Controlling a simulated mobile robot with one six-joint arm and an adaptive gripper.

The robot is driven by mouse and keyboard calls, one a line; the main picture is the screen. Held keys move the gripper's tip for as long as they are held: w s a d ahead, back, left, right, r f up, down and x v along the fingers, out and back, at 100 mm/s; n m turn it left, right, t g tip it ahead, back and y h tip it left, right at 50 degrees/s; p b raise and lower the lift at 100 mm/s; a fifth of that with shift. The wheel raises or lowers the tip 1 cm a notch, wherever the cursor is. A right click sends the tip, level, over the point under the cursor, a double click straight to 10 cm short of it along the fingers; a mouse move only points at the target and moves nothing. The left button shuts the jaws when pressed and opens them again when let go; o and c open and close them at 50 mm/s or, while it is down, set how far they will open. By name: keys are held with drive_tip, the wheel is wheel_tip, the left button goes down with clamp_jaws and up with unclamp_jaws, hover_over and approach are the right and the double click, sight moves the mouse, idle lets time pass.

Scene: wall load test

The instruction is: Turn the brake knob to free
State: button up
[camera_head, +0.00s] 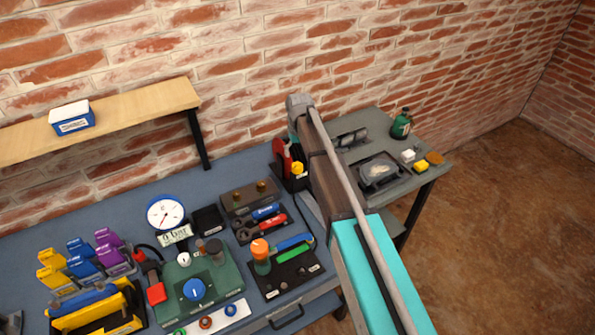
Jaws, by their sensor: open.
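No label that I can read names the brake knob. A round blue knob (197,290) sits on top of a green box (218,283) at the bottom centre-left. An orange-topped knob (260,249) stands upright on a black plate (285,281) to its right. I cannot tell which of these, if either, is the brake knob, or its setting. My arm reaches up from the bottom right across the right part of the bench. My gripper does not show.
A round gauge (165,214) stands behind the green box. Yellow, blue and purple blocks fill the left. A blue-and-white box (72,117) sits on a wooden shelf (150,107). A grey side table (432,165) holds a green bottle (402,124). Open floor lies right.

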sight(298, 165)
drive_tip(key=shift+f+b, duration=3.25)
drive_tip(key=shift+f, duration=0.25)
drive_tip(key=c, duration=1.1)
drive_tip(key=shift+c, duration=0.2)
